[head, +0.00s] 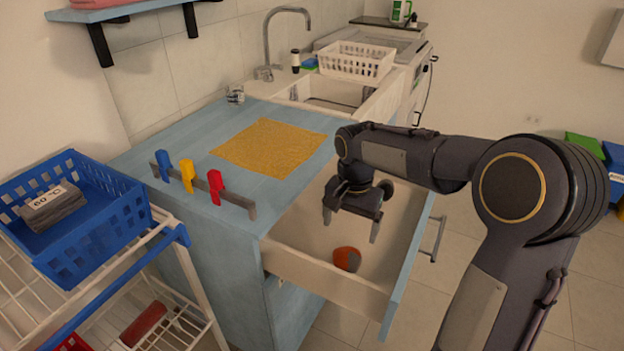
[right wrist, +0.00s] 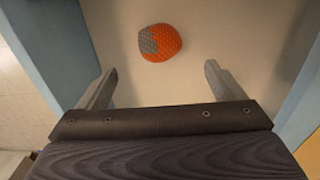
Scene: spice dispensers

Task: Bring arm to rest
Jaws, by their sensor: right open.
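My right gripper (head: 350,226) is open and empty above the open drawer (head: 330,278) of the light blue counter. In the right wrist view its two fingers (right wrist: 160,88) are spread wide with nothing between them. An orange and grey ball-like object (head: 347,259) lies on the drawer floor, apart from the fingers. It also shows in the right wrist view (right wrist: 160,42), beyond the fingertips. A dark round thing (head: 386,188) is partly hidden behind the gripper in the head view. My left gripper is not in either view.
The counter (head: 190,135) carries a yellow cloth (head: 268,146) and a rail with blue, yellow and red clips (head: 187,176). A blue basket (head: 70,210) stands on a white rack at the left. A sink with a white basket (head: 356,62) is behind. Open floor lies right of the drawer.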

